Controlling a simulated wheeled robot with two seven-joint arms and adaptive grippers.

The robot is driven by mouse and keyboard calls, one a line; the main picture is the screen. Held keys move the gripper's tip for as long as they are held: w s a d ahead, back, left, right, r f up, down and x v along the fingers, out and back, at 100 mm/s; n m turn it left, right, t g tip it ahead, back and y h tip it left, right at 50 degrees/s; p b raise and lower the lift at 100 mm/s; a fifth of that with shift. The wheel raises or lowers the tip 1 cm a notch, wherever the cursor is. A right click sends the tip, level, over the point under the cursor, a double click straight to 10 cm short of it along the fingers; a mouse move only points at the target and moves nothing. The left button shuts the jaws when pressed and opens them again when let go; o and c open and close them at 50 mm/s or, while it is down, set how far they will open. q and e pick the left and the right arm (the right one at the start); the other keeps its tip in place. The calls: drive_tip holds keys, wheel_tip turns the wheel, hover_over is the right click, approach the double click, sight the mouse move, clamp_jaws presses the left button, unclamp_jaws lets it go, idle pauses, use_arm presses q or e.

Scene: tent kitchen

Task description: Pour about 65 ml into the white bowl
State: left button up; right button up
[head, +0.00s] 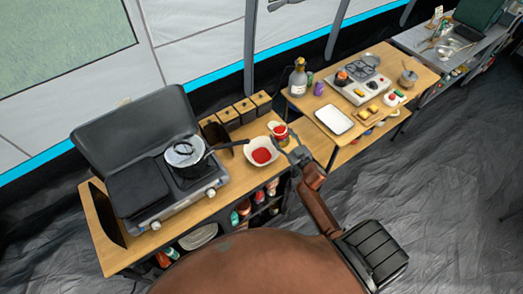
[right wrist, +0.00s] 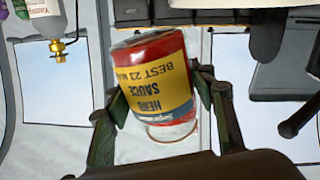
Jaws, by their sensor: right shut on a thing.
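The white bowl (head: 250,146) stands on the wooden counter, with a pool of red sauce (head: 262,156) in it. My right gripper (head: 283,139) is just right of the bowl, shut on a glass jar (head: 279,129). The right wrist view, which looks upside down, shows the jar (right wrist: 155,75) between both fingers of my right gripper (right wrist: 158,115). The jar has a yellow and blue sauce label, red sauce inside and a clear empty part towards its mouth. It looks about upright, slightly tilted. No stream shows. My left gripper is not in view.
A pan (head: 185,152) sits on the stove (head: 150,190) left of the bowl, its dark handle reaching towards the bowl. A second table to the right holds a white tray (head: 334,120) and a pump bottle (head: 298,80).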

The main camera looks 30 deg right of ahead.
drive_tip(key=n, duration=0.1)
drive_tip(key=a+n, duration=0.1)
drive_tip(key=shift+w+a+r+n+g+h, duration=0.2)
drive_tip(key=shift+r+n+g+h, duration=0.1)
drive_tip(key=shift+n+g, duration=0.1)
drive_tip(key=shift+w+a+r+n+p, duration=0.15)
drive_tip(key=shift+a+r+n+p, duration=0.15)
drive_tip(key=shift+n+p, duration=0.35)
drive_tip(key=shift+f+n+g+h+b, duration=0.3)
drive_tip(key=shift+f+n+b, duration=0.1)
drive_tip(key=shift+n, duration=0.25)
drive_tip(key=shift+f+n, duration=0.15)
drive_tip(key=shift+n, duration=0.35)
drive_tip(key=shift+d+f+n+g+h+p, duration=0.2)
drive_tip(key=shift+n+g+h+p, duration=0.15)
drive_tip(key=shift+n, duration=0.35)
drive_tip(key=shift+a+r+m+b, duration=0.2)
drive_tip(key=shift+m+b, duration=0.1)
drive_tip(key=shift+m, duration=0.5)
drive_tip(key=shift+r+m+t, duration=0.3)
drive_tip(key=shift+m+t, duration=0.15)
drive_tip(key=shift+m, duration=0.15)
drive_tip(key=shift+y, duration=0.55)
